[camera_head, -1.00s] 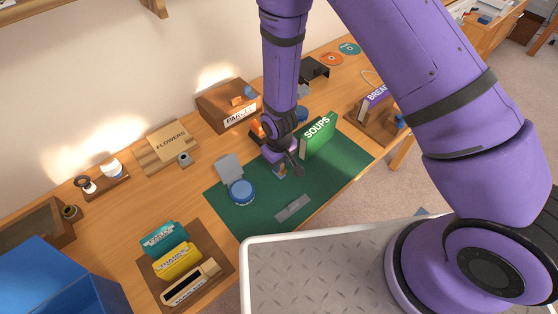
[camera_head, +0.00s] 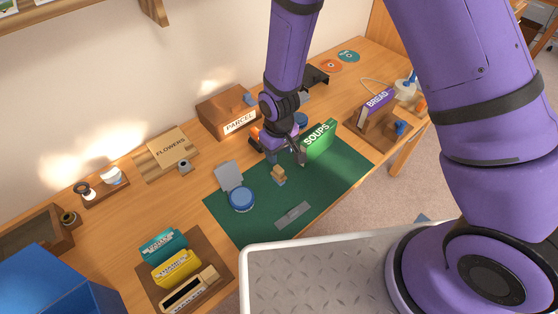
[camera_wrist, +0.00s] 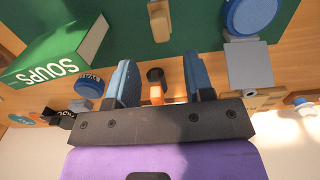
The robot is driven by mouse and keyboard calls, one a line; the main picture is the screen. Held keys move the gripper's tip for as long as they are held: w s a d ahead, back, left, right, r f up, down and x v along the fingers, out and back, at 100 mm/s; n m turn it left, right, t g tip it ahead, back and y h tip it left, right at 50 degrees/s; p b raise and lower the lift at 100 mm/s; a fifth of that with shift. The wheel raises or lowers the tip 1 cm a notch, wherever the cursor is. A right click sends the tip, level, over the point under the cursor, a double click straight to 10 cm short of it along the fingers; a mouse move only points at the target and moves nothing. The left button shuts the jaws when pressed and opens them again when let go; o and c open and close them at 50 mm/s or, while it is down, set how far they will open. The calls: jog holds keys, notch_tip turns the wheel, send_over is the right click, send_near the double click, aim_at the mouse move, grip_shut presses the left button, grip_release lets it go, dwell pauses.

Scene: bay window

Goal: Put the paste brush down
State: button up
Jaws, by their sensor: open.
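My gripper (camera_head: 286,155) is above the mat, up and right of the brush in the head view. In the wrist view my gripper (camera_wrist: 158,75) has its blue fingers wide apart, with nothing held between them.
The green SOUPS book (camera_head: 318,139) stands close right of my gripper. The PARCEL box (camera_head: 229,111) is behind. The front right of the mat is clear.

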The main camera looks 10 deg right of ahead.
jog(key=shift+r, duration=1.9)
jog(key=d+r+m+t, duration=0.15)
jog(key=d+r, duration=0.45)
jog(key=r, duration=0.6)
jog(key=d+r+m+t, duration=0.1)
jog(key=d+r+m, duration=0.1)
jog(key=d+r, duration=0.75)
jog(key=s+d+r+m+t, duration=0.1)
jog(key=s+d+r, duration=0.3)
jog(key=s+r, duration=0.4)
jog(key=s+d+r+m+t, duration=0.1)
jog(key=s+d+r+m, duration=0.1)
jog(key=s+d+r, duration=0.3)
jog(key=s+r, duration=0.4)
jog(key=s, duration=0.1)
jog(key=shift+s+t, duration=0.3)
jog(key=shift+t, duration=0.05)
